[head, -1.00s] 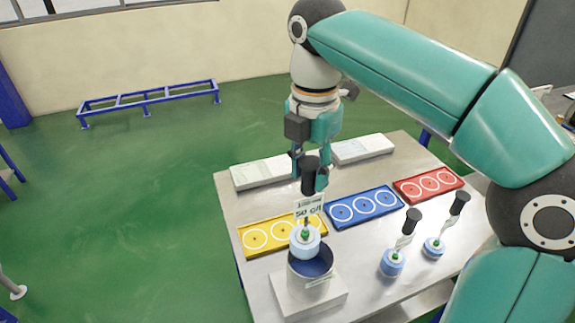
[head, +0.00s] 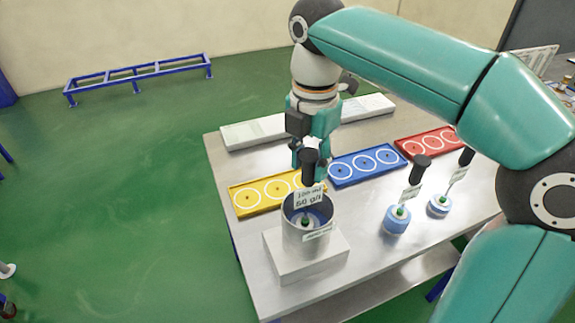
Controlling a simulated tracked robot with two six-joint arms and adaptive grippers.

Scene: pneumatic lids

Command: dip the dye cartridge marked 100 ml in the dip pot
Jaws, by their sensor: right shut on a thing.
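The held dye cartridge (head: 309,198) has a black handle, a white tag and a pale blue body with a green part. The tag seems to read 100 ml, with a second line in g/l. My right gripper (head: 311,158) is shut on the black handle, above the dip pot. The dip pot (head: 305,242) is a grey metal cylinder on a light square block. The cartridge's lower body is inside the pot's rim, upright. Whether it touches the pot's floor is hidden. My left gripper is out of view.
Two similar cartridges (head: 397,219) and (head: 439,205) stand right of the pot. Yellow (head: 236,206), blue (head: 338,181) and red (head: 404,155) trays with white rings lie behind. Pale panels lie along the table's back edge. The table's front right is clear.

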